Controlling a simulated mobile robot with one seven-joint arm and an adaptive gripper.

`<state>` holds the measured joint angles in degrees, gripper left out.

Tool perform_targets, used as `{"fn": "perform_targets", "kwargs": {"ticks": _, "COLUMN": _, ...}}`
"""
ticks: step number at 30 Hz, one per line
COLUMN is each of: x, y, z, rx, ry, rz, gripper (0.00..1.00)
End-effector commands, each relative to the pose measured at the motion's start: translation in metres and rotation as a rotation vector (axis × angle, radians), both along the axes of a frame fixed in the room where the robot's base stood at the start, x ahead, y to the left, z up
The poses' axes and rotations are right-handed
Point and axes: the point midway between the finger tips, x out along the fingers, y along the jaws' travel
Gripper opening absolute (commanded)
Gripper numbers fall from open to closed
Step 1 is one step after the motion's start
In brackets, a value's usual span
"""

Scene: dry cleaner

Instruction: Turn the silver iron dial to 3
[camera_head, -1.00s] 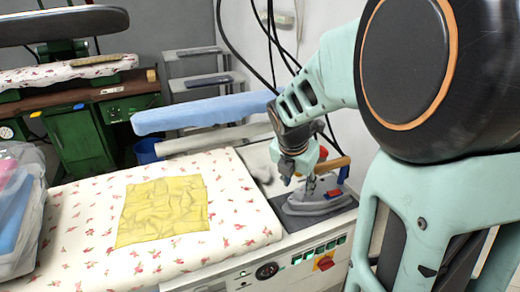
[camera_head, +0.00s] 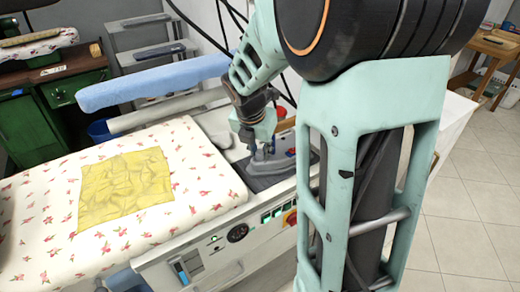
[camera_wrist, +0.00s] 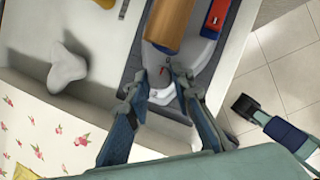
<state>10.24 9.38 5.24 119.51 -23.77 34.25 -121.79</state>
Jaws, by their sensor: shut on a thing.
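The silver iron (camera_head: 270,168) sits on a dark rest at the right end of the ironing station, partly hidden by my arm. In the wrist view, the iron (camera_wrist: 201,56) shows its brown wooden handle (camera_wrist: 170,24) and a red part beside it. My gripper (camera_head: 262,149) points down over the iron. The dial's numbers are too small to read.
Control panel (camera_head: 240,232) runs along the front. Tiled floor at right is clear.

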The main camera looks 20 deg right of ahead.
Motion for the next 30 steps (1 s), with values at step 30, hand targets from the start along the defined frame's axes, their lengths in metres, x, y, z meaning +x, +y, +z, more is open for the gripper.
{"fn": "perform_targets", "kwargs": {"ticks": 30, "x": 0.0046, "y": 0.0036, "z": 0.0027, "rx": -0.002, "ry": 0.001, "rz": -0.609, "gripper": 0.00}}
